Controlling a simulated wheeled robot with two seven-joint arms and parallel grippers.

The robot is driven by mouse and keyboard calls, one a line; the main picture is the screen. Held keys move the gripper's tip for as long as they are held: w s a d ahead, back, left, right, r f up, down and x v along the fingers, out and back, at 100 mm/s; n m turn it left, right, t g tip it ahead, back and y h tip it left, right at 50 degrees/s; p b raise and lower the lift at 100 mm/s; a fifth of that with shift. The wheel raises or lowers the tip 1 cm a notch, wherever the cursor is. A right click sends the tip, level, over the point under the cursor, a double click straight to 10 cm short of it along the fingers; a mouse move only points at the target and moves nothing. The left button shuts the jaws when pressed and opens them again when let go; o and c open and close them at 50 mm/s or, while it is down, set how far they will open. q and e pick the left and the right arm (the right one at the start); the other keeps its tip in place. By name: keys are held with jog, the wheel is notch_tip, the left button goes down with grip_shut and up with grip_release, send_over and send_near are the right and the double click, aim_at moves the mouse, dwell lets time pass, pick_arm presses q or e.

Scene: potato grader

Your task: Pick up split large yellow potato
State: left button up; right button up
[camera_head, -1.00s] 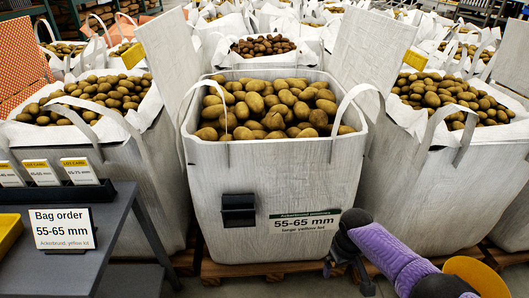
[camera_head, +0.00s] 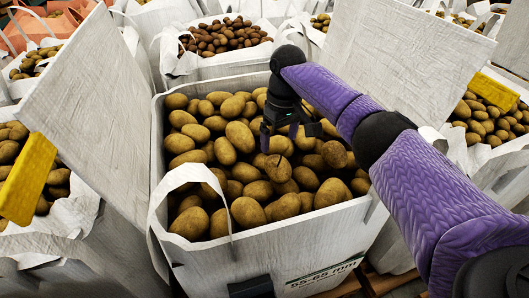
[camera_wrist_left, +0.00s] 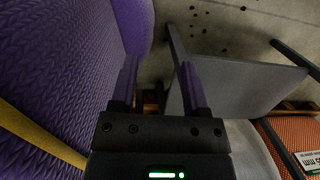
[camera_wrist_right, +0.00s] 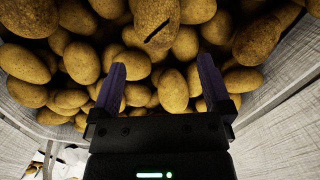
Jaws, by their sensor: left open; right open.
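The split yellow potato (camera_wrist_right: 158,14) has a dark slit across its skin and lies among whole potatoes at the top of the right wrist view. In the head view a potato with a dark mark (camera_head: 278,168), apparently the same one, lies just below my right fingertips. My right gripper (camera_head: 281,140) is over the pile inside the central bag, open and empty; its fingers also show in the right wrist view (camera_wrist_right: 161,72). My left gripper (camera_wrist_left: 159,78) is open and empty in the left wrist view, away from the bag, and is outside the head view.
The central white bag (camera_head: 215,262), labelled 55-65 mm, has a raised handle (camera_head: 163,190) and upright flaps (camera_head: 395,75) nearby. Other filled bags stand around it. A grey table top (camera_wrist_left: 240,85) is beyond my left gripper, above concrete floor (camera_wrist_left: 230,25).

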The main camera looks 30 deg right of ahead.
aim_at(280, 161)
jog(key=f+b, duration=0.2)
jog(key=f, duration=0.1)
jog(key=f+b, duration=0.1)
jog(key=f, duration=0.2)
jog(key=s+f+b, duration=0.1)
jog(key=f+b, duration=0.1)
jog(key=f, duration=0.2)
jog(key=shift+a+b, duration=0.1)
jog(key=shift+b, duration=0.25)
jog(key=shift+r, duration=0.15)
jog(key=shift+w, duration=0.1)
jog(key=c, duration=1)
jog(key=shift+c, duration=0.8)
pick_arm(q)
jog(key=shift+g, duration=0.3)
jog(key=s+f, duration=0.1)
jog(key=f, duration=0.2)
jog(key=s+f, duration=0.1)
jog(key=f, duration=0.1)
jog(key=shift+s, duration=0.3)
pick_arm(e)
jog(key=shift+r, duration=0.15)
